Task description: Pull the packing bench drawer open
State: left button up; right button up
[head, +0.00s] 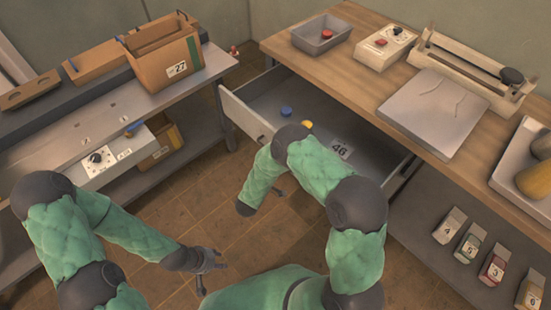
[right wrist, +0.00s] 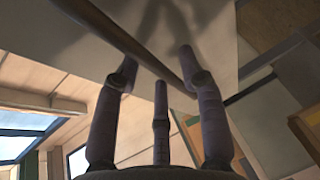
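The packing bench (head: 365,88) has a wooden top, and its grey drawer (head: 262,92) stands pulled out, its inside showing in the head view. The drawer's pale front panel (head: 243,115) is partly hidden by my right arm. My right gripper is mostly hidden in the head view. In the right wrist view my right gripper (right wrist: 158,65) has its fingers spread, with a long bar (right wrist: 145,42), apparently the drawer handle, passing by the fingertips; whether they touch it I cannot tell. My left gripper (head: 212,270) is open and empty above the floor.
A blue disc (head: 286,111), a yellow disc and a label marked 46 (head: 341,149) are in the drawer. A grey tray (head: 321,34) and a switch box (head: 385,47) stand on the bench. A side table (head: 190,73) with a cardboard box (head: 165,60) is at left. Floor is free between.

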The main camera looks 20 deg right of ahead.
jog(key=shift+a, duration=0.1)
jog(key=v, duration=1.2)
dwell(0.5)
notch_tip(320, 180, down, 11)
jog(key=m+g+y, duration=0.4)
jog(key=m+y, duration=0.1)
jog(key=y, duration=0.4)
jog(key=s+a+f+m+g+y, duration=0.1)
jog(key=s+m+g+y, duration=0.1)
jog(key=s, duration=0.6)
jog(key=s+a+f+m+g+y, duration=0.1)
jog(key=s+a+m+g+y, duration=0.1)
jog(key=s, duration=0.7)
jog(key=m+g+y, duration=0.1)
jog(key=g+y, duration=0.1)
jog(key=shift+s+m+g, duration=0.3)
jog(key=shift+g, duration=0.1)
